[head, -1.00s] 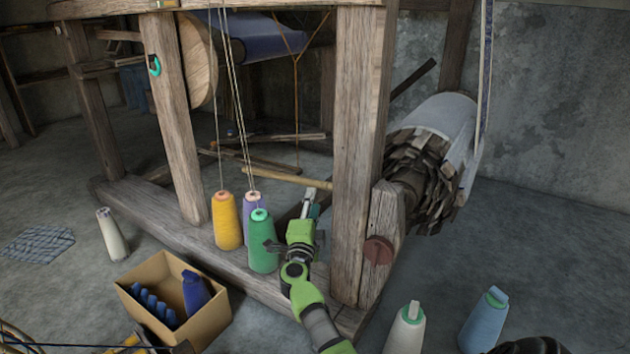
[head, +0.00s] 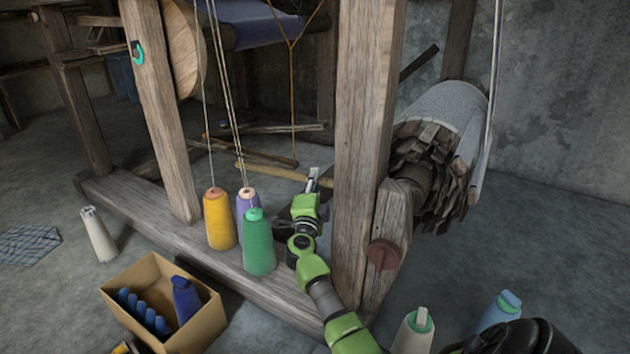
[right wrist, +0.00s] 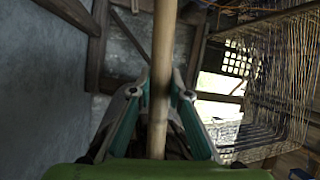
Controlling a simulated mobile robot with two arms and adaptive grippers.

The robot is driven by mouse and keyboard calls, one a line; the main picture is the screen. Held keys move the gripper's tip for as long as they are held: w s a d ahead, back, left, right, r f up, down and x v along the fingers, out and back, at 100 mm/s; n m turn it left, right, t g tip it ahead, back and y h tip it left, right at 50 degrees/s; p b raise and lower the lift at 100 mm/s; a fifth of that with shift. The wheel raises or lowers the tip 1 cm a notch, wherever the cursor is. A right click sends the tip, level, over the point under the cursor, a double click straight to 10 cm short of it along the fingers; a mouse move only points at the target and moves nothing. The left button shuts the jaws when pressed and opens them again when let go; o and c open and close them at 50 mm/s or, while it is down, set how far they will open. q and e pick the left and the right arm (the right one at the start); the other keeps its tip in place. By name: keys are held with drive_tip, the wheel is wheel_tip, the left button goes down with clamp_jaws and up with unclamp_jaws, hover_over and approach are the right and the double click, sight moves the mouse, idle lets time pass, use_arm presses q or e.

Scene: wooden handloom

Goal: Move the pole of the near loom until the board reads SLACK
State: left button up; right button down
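A pale wooden pole (head: 268,173) reaches out low on the near loom (head: 362,130), left of its thick front post. My right gripper (head: 313,181) is at the pole, behind the green cone. In the right wrist view the pole (right wrist: 163,45) runs lengthwise between the two fingers of the right gripper (right wrist: 162,92), whose tips press in on both sides. It is shut on the pole. The pole's far right part is hidden behind the gripper and post. No board with a reading is in view. My left gripper is not in view.
Yellow (head: 219,220), purple (head: 246,203) and green (head: 259,243) thread cones stand close to my right arm on the loom's base beam. A cardboard box (head: 195,328) stands in front. Pale (head: 413,333) and blue (head: 497,312) cones stand at the lower right.

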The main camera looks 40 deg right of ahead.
drive_tip(key=shift+f+p, duration=0.1)
drive_tip(key=shift+p, duration=0.3)
drive_tip(key=f+p, duration=0.1)
drive_tip(key=f+n+p, duration=0.2)
drive_tip(key=f, duration=0.1)
drive_tip(key=shift+s+d+y, duration=0.1)
drive_tip(key=shift+s+y, duration=0.3)
drive_tip(key=c, duration=1.9)
unclamp_jaws()
drive_tip(key=shift+r, duration=0.1)
wheel_tip(320, 180, up, 10)
drive_tip(key=shift+d+p, duration=0.1)
drive_tip(key=shift+p, duration=0.2)
